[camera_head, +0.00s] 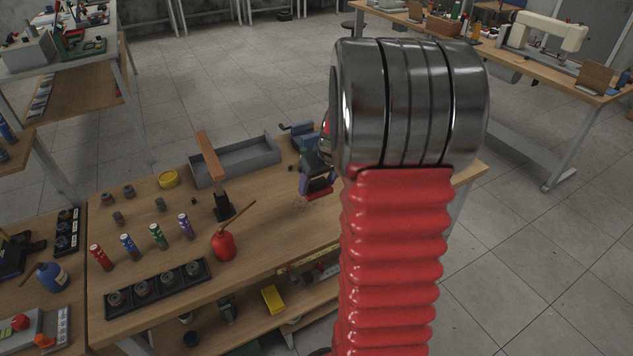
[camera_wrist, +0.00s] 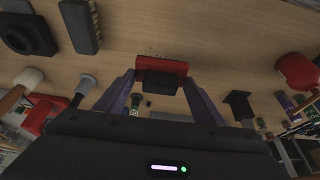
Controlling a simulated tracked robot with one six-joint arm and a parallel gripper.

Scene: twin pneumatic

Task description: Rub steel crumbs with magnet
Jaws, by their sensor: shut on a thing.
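My gripper (camera_wrist: 159,84) is shut on a magnet (camera_wrist: 170,66), a red bar with a dark block, in the wrist view. Its purple fingers hold the dark block from both sides. In the head view my gripper (camera_head: 315,178) is partly behind my arm, low over the wooden bench, and the red magnet (camera_head: 319,191) shows at its lower end. Steel crumbs (camera_head: 299,206) show as faint specks on the bench just in front of it. A few specks (camera_wrist: 150,52) also show beside the magnet in the wrist view. I cannot tell whether the magnet touches the bench.
A grey tray (camera_head: 236,162) and a blue vise (camera_head: 297,132) stand at the back of the bench (camera_head: 262,252). A wooden-handled tool (camera_head: 211,160) stands upright left of my gripper, with a red oil can (camera_head: 223,246) nearer. Several coloured canisters and a black rack (camera_head: 160,287) are further left.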

